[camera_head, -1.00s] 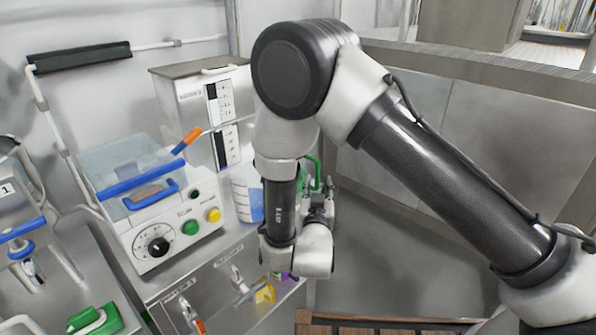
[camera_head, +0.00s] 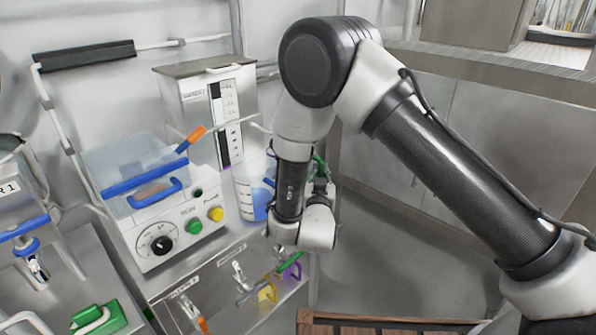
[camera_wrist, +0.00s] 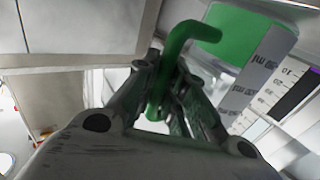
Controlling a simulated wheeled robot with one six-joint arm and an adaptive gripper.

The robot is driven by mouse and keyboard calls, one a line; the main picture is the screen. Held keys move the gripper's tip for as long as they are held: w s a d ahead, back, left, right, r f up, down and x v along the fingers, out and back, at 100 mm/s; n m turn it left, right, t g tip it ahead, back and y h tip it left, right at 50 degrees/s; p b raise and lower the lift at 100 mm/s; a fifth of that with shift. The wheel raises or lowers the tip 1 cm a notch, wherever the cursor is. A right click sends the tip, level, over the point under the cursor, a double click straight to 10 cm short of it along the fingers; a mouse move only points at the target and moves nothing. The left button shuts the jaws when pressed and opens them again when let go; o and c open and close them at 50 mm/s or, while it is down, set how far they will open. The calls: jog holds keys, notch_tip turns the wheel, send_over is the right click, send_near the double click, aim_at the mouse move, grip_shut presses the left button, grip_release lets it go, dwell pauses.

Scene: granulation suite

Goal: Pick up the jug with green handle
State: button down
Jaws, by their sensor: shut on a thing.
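The green handle (camera_wrist: 178,48) of the jug runs between my gripper's fingers in the wrist view. My gripper (camera_wrist: 165,92) is shut on it. A green area (camera_wrist: 238,38) and a strip with ml marks show beside the handle, apparently the jug's body. In the head view a piece of the green handle (camera_head: 319,166) shows beside my gripper (camera_head: 321,186), just right of my forearm's lower end. The rest of that jug is mostly hidden behind my arm, and I cannot tell whether its base touches the bench.
A clear jug with blue contents (camera_head: 256,190) stands close left of my arm. A white machine with knobs (camera_head: 165,235) and a tall box with a scale (camera_head: 208,110) stand further left and behind. Coloured handles hang at the bench front (camera_head: 265,292). The floor right is clear.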

jog(key=shift+r, duration=0.1)
notch_tip(320, 180, up, 10)
jog(key=shift+f, duration=0.1)
dwell(0.6)
dwell(0.7)
jog(key=shift+w+d, duration=0.1)
